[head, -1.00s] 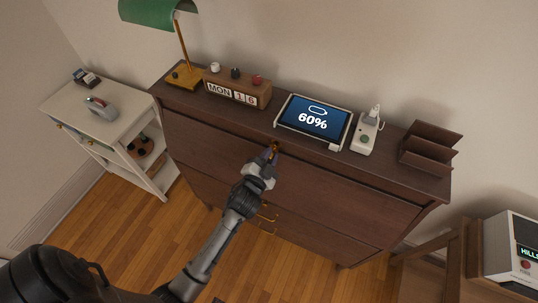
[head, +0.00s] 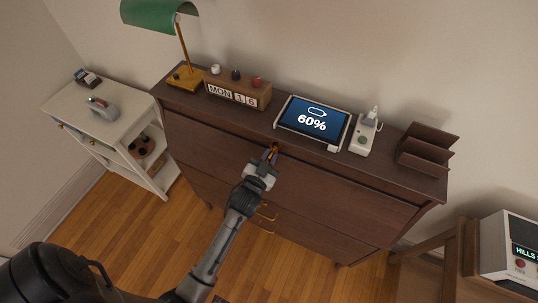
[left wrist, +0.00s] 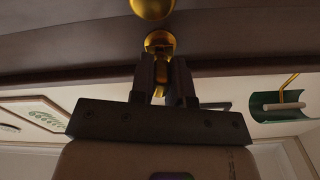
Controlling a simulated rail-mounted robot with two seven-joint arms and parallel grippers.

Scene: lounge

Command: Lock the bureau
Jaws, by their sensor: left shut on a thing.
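The dark brown bureau (head: 330,192) stands against the wall, with a brass fitting (head: 275,147) high on its front. In the left wrist view a round brass lock (left wrist: 159,42) sits in the dark wood, with another brass ball-like part (left wrist: 152,8) beyond it. My left gripper (head: 270,157) is at the bureau's front. Its dark fingers are shut on a small brass key (left wrist: 159,90) at the lock. The fingers hide much of the key, so I cannot tell how deep it sits or its turn angle. My right gripper is not in view.
On the bureau top are a green lamp (head: 158,13), a calendar block (head: 237,93), a tablet (head: 312,122), a white charger-like device (head: 364,135) and a brown rack (head: 426,149). A white cart (head: 112,118) stands at left. Wooden floor is clear in front.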

